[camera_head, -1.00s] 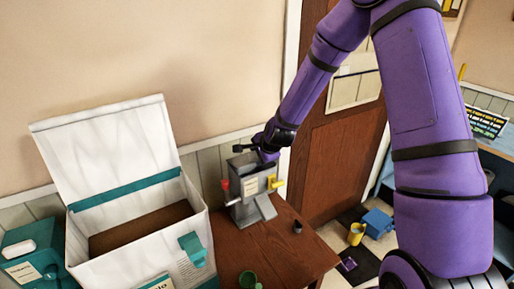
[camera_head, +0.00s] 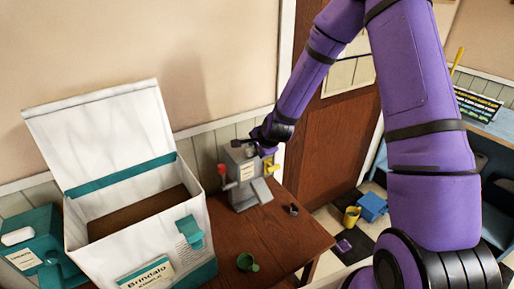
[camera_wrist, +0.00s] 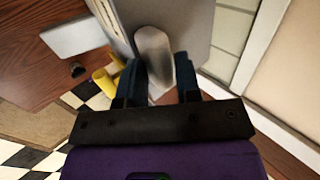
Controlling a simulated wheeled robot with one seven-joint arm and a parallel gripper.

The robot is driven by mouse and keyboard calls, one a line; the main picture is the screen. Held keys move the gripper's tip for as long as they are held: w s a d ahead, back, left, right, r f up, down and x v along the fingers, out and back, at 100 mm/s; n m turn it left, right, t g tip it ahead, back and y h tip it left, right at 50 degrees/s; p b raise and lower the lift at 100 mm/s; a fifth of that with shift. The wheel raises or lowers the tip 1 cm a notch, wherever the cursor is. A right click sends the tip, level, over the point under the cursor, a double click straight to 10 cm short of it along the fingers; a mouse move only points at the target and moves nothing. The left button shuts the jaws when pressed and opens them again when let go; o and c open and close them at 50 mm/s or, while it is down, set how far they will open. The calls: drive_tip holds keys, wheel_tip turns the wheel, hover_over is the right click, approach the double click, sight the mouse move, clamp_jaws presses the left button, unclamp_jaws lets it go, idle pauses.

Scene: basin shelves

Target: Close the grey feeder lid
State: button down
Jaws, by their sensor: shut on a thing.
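The grey feeder (camera_head: 243,187) stands on the brown wooden table, with a red knob on its left and a yellow part on its right. Its grey lid (camera_head: 236,152) now shows as a pale face over the top; whether it sits fully flush I cannot tell. My gripper (camera_head: 263,146) is at the right of the feeder's top. In the wrist view, the two dark fingers of my gripper (camera_wrist: 158,80) stand on either side of a rounded grey tab (camera_wrist: 153,45) beside the feeder's body (camera_wrist: 187,25). The fingers are shut on this tab, and their tips partly hide it.
A large white box (camera_head: 140,235) with its flap up stands left of the feeder. A teal container (camera_head: 40,245) is at the far left. A green scoop (camera_head: 247,262) and a small dark cup (camera_head: 293,209) lie on the table (camera_head: 285,235). A door is behind my arm.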

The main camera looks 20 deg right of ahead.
drive_tip(key=c, duration=0.8)
unclamp_jaws()
drive_tip(key=shift+s+f, duration=0.15)
drive_tip(key=shift+f, duration=0.3)
drive_tip(key=shift+o, duration=0.2)
drive_tip(key=shift+r, duration=0.2)
drive_tip(key=shift+r, duration=0.1)
drive_tip(key=v, duration=1)
drive_tip(key=shift+s+r, duration=0.2)
drive_tip(key=shift+d, duration=0.15)
drive_tip(key=s+r+n+g+h, duration=0.1)
drive_tip(key=s+r+n, duration=1.05)
drive_tip(key=r, duration=0.55)
drive_tip(key=s+d+r+n, duration=0.1)
drive_tip(key=s+r, duration=0.1)
drive_tip(key=s, duration=0.4)
drive_tip(key=s+r+n+g, duration=0.1)
drive_tip(key=s+r+n, duration=0.1)
drive_tip(key=s, duration=0.4)
drive_tip(key=s+d+r+n, duration=0.1)
drive_tip(key=s+r, duration=0.3)
drive_tip(key=s, duration=0.2)
drive_tip(key=shift+s+d, duration=0.2)
drive_tip(key=shift+d, duration=0.2)
